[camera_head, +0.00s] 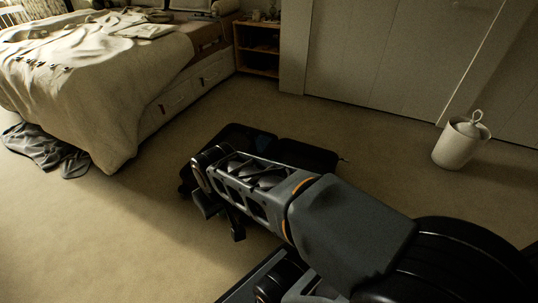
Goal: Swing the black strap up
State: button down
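A dark suitcase (308,155) lies on the carpet in the middle of the head view, and it looks open, with two dark sections side by side. My arm crosses in front of it and hides much of its near side. I cannot make out the black strap against the dark suitcase and arm. My gripper (222,217) hangs at the far end of my arm, by the near left side of the suitcase. Dark finger-like parts point downward there, but I cannot tell whether they are open or shut, or whether they touch anything.
A bed (92,75) with a rumpled cover and drawers stands at the left. Grey cloth (45,150) lies on the floor beside it. A small wooden shelf (258,48) and wardrobe doors (385,45) line the back. A white bin (460,144) stands at the right. Carpet at the lower left is clear.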

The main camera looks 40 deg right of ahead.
aim_at(253, 147)
jog(key=z, duration=0.05)
jog(key=k, duration=0.15)
jog(key=u, duration=1.3)
jog(key=i, duration=1)
jog(key=z, duration=2.75)
jog(key=i, duration=0.5)
jog(key=u, duration=0.05)
